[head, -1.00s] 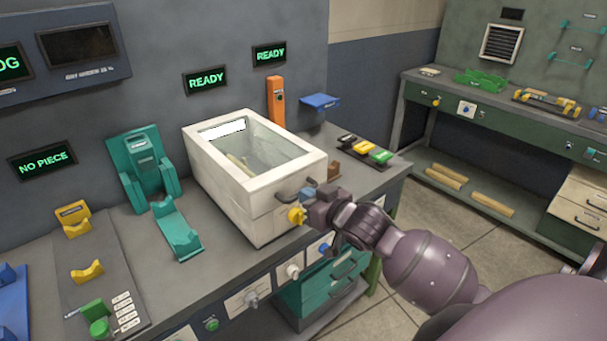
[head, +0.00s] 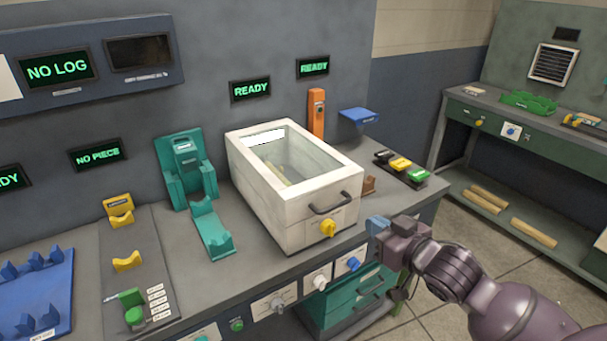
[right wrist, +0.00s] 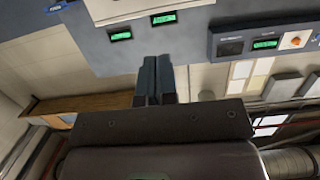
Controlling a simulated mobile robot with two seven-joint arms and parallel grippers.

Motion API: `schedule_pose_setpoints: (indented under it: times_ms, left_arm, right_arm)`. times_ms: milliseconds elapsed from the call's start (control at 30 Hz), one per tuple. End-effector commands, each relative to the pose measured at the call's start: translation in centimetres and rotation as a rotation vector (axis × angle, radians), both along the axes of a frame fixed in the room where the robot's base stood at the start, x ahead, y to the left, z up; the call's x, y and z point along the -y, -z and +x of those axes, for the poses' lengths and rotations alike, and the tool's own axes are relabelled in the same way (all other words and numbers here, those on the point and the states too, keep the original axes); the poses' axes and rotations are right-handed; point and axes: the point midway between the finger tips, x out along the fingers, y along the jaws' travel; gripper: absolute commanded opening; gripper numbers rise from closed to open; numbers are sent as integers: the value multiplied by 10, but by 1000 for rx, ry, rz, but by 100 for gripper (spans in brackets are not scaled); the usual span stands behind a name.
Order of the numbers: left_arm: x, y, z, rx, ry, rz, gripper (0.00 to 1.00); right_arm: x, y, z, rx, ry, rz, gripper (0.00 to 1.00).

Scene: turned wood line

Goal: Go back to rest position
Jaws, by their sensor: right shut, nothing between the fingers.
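My right gripper (head: 378,224) is shut and empty, in front of the workbench edge, to the right of and a little below the white box's yellow knob (head: 328,229). In the right wrist view its two dark fingers (right wrist: 155,75) lie together with nothing between them. The white box (head: 305,232) with a clear lid and a dark handle stands on the bench; something pale shows dimly inside. The gripper is apart from the box. My left gripper is not in view.
The grey bench (head: 262,268) holds a teal fixture (head: 190,172), yellow cradles (head: 127,261) and a blue rack (head: 40,290) at left. A black tray (head: 402,170) with coloured blocks stands at its right end. A second green bench (head: 520,128) is at right, with floor between.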

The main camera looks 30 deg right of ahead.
Motion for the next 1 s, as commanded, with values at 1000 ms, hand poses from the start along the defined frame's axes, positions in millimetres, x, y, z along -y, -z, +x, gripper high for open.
schedule_pose_setpoints:
  times_ms: [1000]
  left_arm:
    - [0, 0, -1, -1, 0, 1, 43]
  right_arm:
    - [-55, 232, -73, -301, 39, -190, 0]
